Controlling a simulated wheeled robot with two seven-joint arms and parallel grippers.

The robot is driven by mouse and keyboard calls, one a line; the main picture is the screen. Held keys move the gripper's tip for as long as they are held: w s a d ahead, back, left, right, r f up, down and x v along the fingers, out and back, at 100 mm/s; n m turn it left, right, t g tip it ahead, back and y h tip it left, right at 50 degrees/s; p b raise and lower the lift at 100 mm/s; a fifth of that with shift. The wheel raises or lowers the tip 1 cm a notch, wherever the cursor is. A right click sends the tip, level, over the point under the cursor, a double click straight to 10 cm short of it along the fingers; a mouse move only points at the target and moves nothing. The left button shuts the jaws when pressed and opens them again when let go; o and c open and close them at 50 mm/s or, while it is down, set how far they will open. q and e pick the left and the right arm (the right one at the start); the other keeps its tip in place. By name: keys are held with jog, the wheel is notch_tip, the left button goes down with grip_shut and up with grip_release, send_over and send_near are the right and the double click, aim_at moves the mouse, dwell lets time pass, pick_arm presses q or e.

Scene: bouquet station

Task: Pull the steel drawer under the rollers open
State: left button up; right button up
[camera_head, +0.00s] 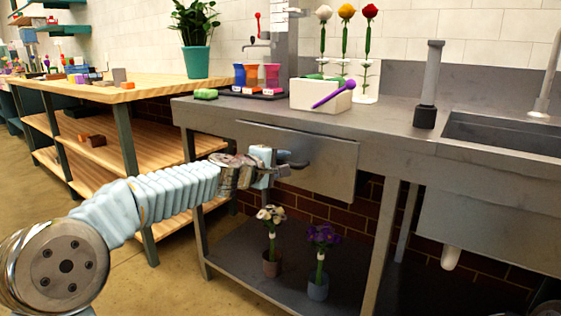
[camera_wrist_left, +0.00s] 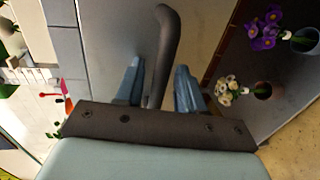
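The steel drawer (camera_head: 325,165) is a flat grey front panel under the counter's front edge. I cannot tell whether it stands out from the counter at all. Its dark bar handle (camera_head: 298,165) sticks out from the panel; the handle also shows in the left wrist view (camera_wrist_left: 166,45). My left gripper (camera_head: 277,163) is at the handle. In the left wrist view its two blue fingers (camera_wrist_left: 158,85) stand apart, one on each side of the handle bar, with gaps visible beside it. My right gripper is not in view.
The counter (camera_head: 400,125) carries a white box (camera_head: 315,97), cups (camera_head: 253,75), flowers and a sink (camera_head: 510,133). Two potted flowers (camera_head: 271,262) (camera_head: 318,285) stand on the lower shelf (camera_head: 245,275). A wooden shelf table (camera_head: 150,85) is at left.

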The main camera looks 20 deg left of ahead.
pick_arm(q)
grip_shut()
dwell(0.4)
